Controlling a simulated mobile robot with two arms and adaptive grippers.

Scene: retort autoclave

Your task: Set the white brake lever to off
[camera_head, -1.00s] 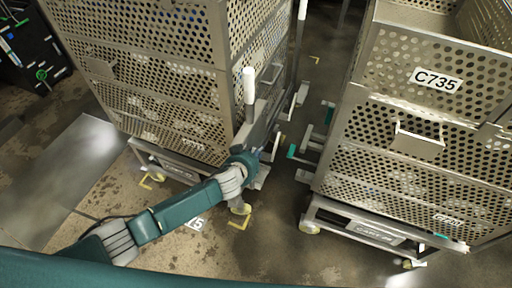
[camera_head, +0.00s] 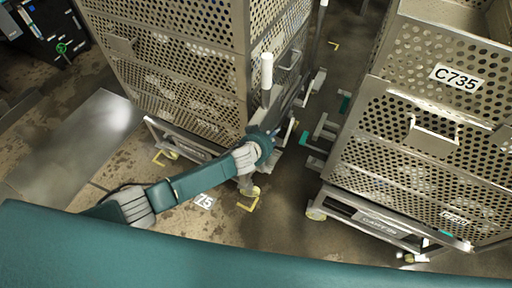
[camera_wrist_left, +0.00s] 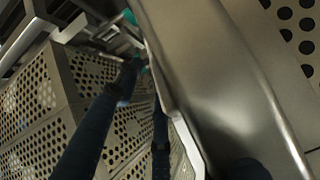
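A white upright cylindrical handle (camera_head: 267,70), which looks like the brake lever, stands at the near right corner of the left perforated basket cart (camera_head: 190,92). My left gripper is just below it in the head view, at the cart's metal side parts; its fingertips are mostly hidden there. In the left wrist view the dark fingers of my left gripper (camera_wrist_left: 146,85) are spread apart, with no object clearly held between them. A pale strip (camera_wrist_left: 190,145) runs close beside the middle finger; I cannot tell if it is the lever. My right gripper is not in view.
A second perforated cart (camera_head: 415,135) labelled C735 stands on the right, with a narrow floor gap between the carts. Teal-tipped bars (camera_head: 325,130) stick into that gap. Another white handle (camera_head: 322,12) shows at the far top. Wet floor (camera_head: 280,225) is open in front.

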